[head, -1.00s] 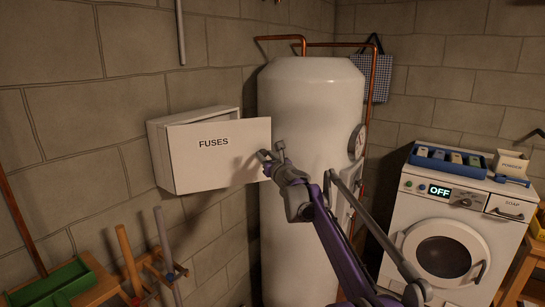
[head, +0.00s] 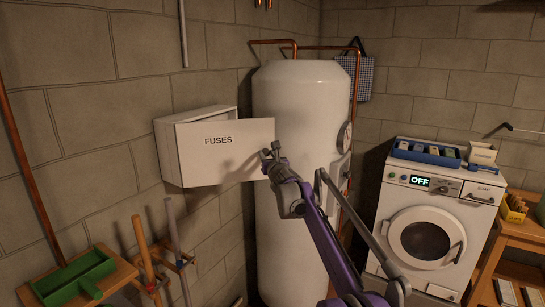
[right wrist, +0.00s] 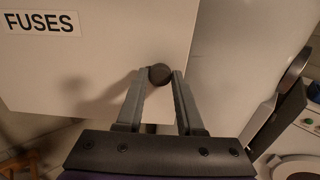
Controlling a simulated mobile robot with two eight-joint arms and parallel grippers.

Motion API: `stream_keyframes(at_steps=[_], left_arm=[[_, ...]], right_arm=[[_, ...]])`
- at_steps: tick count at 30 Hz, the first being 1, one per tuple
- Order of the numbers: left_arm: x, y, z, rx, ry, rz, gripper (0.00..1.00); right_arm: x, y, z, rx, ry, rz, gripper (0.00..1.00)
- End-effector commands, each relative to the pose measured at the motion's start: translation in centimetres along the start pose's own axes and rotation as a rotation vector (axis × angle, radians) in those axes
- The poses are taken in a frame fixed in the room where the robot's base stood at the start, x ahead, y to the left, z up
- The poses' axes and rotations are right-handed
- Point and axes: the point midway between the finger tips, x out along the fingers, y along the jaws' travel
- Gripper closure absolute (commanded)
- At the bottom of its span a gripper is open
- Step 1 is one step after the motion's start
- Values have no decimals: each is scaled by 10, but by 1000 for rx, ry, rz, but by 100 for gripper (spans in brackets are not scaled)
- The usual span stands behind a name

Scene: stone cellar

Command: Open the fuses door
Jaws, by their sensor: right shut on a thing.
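The white fuses door (head: 225,157), marked FUSES, is on a white wall box (head: 167,150). The door stands partly open, its right edge out from the box towards the white tank, with a gap along the top. My right gripper (head: 272,155) is at the door's right edge. In the right wrist view my right gripper (right wrist: 160,88) is shut on the dark round knob (right wrist: 160,73) of the door (right wrist: 95,60). The inside of the box is mostly hidden by the door. My left gripper is not in view.
The tall white tank (head: 300,100) stands just right of the door, with copper pipes. A washing machine (head: 420,235) stands farther right. A wooden bench (head: 115,275) with a green tray (head: 75,277) and upright tool handles is below and left of the box.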

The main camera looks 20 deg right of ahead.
Motion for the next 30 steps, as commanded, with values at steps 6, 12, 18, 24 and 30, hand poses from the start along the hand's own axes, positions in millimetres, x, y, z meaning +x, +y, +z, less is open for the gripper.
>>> stream_keyframes(at_steps=[6, 12, 18, 24, 30], left_arm=[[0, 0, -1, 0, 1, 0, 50], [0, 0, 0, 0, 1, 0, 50], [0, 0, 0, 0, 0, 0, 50], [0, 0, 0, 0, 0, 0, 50], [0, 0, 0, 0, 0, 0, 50]], right_arm=[[2, 3, 1, 0, -1, 2, 100], [2, 3, 1, 0, -1, 1, 100], [2, 3, 1, 1, -1, 1, 44], [1, 2, 0, 0, 0, 0, 34], [0, 2, 0, 0, 0, 0, 34]])
